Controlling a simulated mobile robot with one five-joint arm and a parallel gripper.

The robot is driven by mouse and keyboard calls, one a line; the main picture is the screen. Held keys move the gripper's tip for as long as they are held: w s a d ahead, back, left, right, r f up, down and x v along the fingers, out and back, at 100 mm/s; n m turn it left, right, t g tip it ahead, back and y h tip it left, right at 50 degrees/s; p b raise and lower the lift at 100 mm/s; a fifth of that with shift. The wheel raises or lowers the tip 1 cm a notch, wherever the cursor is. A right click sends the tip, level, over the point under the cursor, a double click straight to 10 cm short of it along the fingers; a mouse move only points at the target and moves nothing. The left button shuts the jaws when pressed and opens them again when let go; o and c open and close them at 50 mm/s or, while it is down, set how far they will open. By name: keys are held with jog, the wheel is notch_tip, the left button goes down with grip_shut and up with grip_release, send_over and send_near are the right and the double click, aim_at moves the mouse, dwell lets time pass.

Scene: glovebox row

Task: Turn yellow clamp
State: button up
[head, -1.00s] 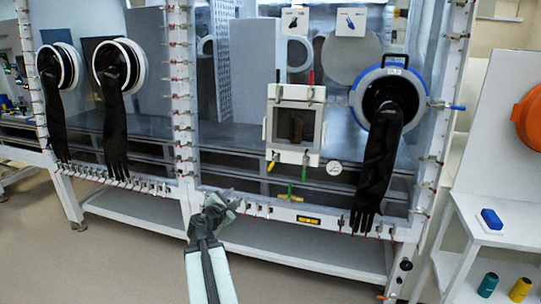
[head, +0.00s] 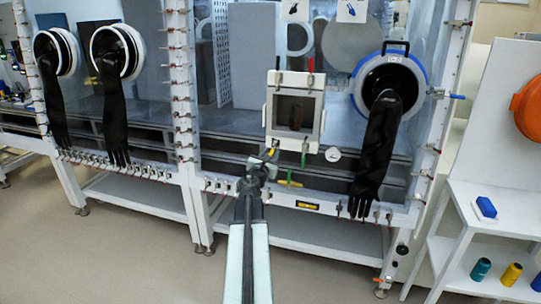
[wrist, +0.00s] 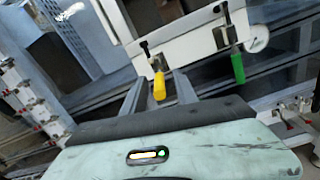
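The yellow clamp (wrist: 159,86) hangs from the lower left edge of the white square hatch (wrist: 195,40) in the wrist view. Its yellow handle points down. In the head view the yellow clamp (head: 271,152) is a small patch just above my gripper (head: 262,162). In the wrist view my gripper (wrist: 158,76) is open and empty, with one finger on each side of the yellow handle in the picture. I cannot tell whether the handle lies between the fingers in depth. No contact shows.
A green clamp (wrist: 237,67) hangs to the right of the yellow one, near a round gauge (wrist: 257,40). A green T-shaped valve handle (head: 290,183) sits below the hatch. A long black glove (head: 376,150) hangs from the port at right. The floor in front is clear.

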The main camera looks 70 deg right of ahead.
jog(key=shift+d, duration=0.1)
grip_shut()
dwell(1.3)
